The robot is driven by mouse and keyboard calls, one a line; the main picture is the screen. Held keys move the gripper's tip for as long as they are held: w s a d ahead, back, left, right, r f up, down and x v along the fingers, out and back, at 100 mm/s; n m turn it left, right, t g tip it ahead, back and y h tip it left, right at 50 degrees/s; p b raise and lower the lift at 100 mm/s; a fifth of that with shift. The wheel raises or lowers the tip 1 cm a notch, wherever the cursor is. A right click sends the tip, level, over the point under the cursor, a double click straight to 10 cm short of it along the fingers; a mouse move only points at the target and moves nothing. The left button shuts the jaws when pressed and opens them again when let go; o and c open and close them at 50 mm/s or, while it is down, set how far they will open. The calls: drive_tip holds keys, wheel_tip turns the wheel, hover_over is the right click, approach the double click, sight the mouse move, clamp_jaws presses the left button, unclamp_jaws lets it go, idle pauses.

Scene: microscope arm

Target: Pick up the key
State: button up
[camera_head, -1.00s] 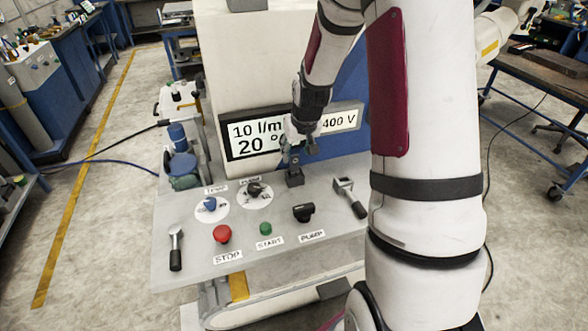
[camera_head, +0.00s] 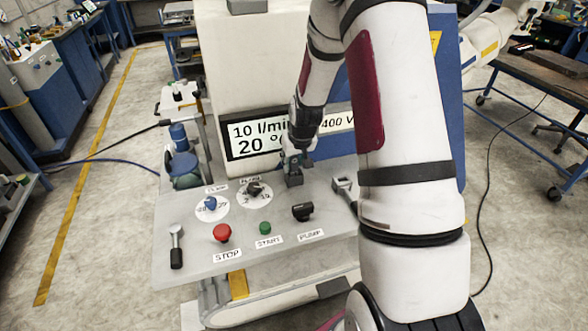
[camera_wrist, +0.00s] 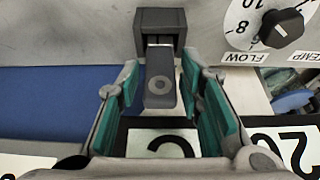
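The key (camera_wrist: 161,82) is a grey fob with a round mark. In the wrist view it sticks out of a dark block holder (camera_wrist: 160,24). My gripper (camera_wrist: 160,76) is open, with one teal-padded finger on each side of the key and gaps visible between them. In the head view my gripper (camera_head: 298,156) is just above the dark holder (camera_head: 293,177), at the back of the panel. The key cannot be made out clearly there.
The light panel (camera_head: 190,262) carries a red stop button (camera_head: 222,233), a green start button (camera_head: 265,228), a black pump switch (camera_head: 302,212), two dials and levers at both ends. A display (camera_head: 250,138) stands close behind my gripper.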

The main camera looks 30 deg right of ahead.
clamp_jaws()
drive_tip(key=shift+r, duration=0.15)
